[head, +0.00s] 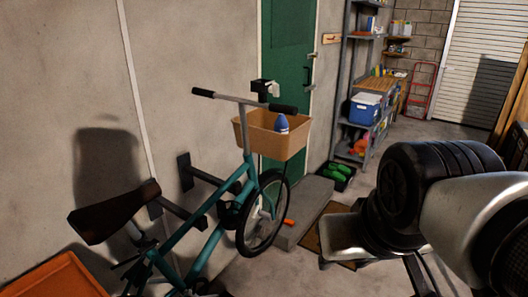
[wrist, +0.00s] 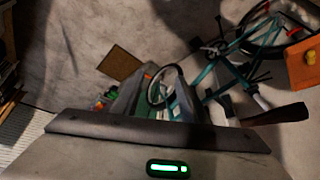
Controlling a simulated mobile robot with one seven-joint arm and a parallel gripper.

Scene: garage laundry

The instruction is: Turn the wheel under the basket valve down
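A teal bicycle (head: 205,250) is held by a dark wall bracket, with a tan basket (head: 262,140) at its handlebar. The front wheel (head: 247,240) is under the basket and also shows in the wrist view (wrist: 153,95). Its valve is too small to make out. A small orange piece (head: 289,222) shows by the wheel's right side; I cannot tell if it touches the wheel. My gripper (wrist: 170,95) looks open and empty, with the wheel showing beyond and between its fingers. In the head view my pale arm is at lower right, apart from the bicycle, and the fingers are hidden.
A blue bottle (head: 281,123) stands in the basket. A low grey step (head: 308,205) is beside the wheel, before the green door (head: 285,60). Stacked tyres (head: 395,190) stand at right. An orange box (head: 55,280) is at lower left. Floor between wheel and tyres is partly clear.

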